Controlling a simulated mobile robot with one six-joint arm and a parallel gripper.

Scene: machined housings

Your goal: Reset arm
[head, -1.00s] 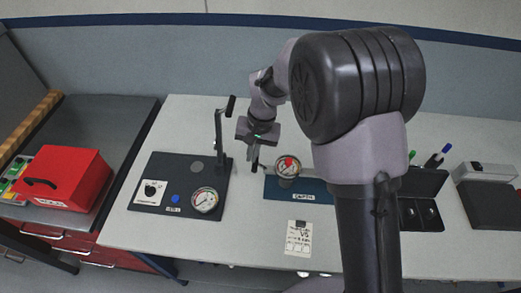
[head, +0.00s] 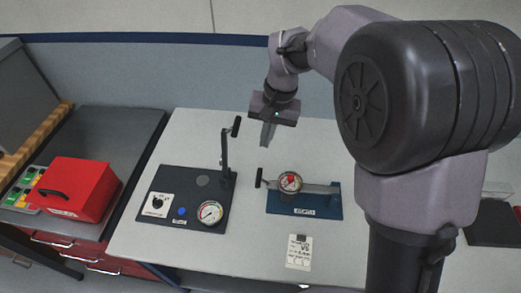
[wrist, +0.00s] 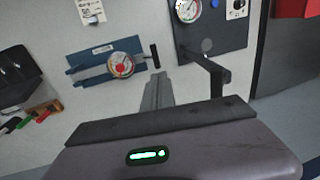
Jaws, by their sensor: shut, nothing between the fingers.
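My gripper (head: 267,136) hangs above the white table, behind and between the two fixtures. Its fingers are shut together with nothing between them; they also show in the wrist view (wrist: 157,92). In the head view, the black panel (head: 160,215) with a dial gauge (head: 210,212), a blue button and an upright lever (head: 225,155) stands to the left. The blue plate (head: 325,208) with a gauge (head: 290,182) and a black-ended handle (head: 259,178) stands to the right, in front of the gripper. The gripper looks apart from both. My arm hides the table's right part.
A white card (head: 299,252) lies near the table's front edge. A red box (head: 75,188) stands on the dark bench at left. In the wrist view, a black tray (wrist: 15,75) and coloured-tipped pens (wrist: 28,120) are at the left. The table behind the fixtures is clear.

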